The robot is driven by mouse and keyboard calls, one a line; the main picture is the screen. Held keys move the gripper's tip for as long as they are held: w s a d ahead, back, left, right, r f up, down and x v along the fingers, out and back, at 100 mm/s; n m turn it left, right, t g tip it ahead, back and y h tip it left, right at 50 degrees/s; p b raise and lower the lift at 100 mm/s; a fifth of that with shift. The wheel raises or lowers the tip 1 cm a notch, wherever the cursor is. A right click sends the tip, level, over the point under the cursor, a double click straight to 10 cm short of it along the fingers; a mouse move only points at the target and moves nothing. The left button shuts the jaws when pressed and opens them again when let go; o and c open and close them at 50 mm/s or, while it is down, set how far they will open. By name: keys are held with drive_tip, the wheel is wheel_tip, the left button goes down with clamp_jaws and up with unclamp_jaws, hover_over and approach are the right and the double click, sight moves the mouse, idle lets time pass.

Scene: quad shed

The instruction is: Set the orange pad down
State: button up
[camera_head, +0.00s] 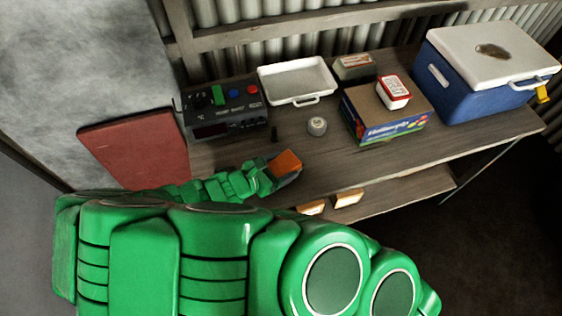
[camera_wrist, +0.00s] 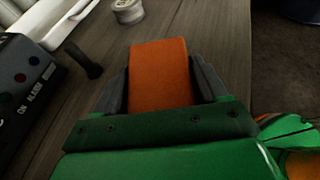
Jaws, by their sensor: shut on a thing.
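The orange pad (camera_head: 286,162) is a small block at the end of my green arm, over the front left part of the wooden bench (camera_head: 360,155). In the wrist view the orange pad (camera_wrist: 160,72) sits between the two dark fingers of my gripper (camera_wrist: 162,85), which are shut on its sides. The grey-brown bench top (camera_wrist: 205,35) lies beyond and around it. I cannot tell whether the pad touches the bench.
A dark control box (camera_head: 222,108) stands left, with a small black upright piece (camera_head: 273,134) near the pad. A grey round tin (camera_head: 317,126), white tray (camera_head: 297,80), colourful box (camera_head: 388,115) and blue cooler (camera_head: 480,85) stand farther back and right. Bench is clear right of the pad.

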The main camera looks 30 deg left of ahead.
drive_tip(key=shift+f, duration=0.25)
drive_tip(key=o, duration=1.1)
drive_tip(key=shift+s+a+r, duration=0.1)
drive_tip(key=shift+s+r, duration=0.05)
drive_tip(key=shift+v, duration=3.55)
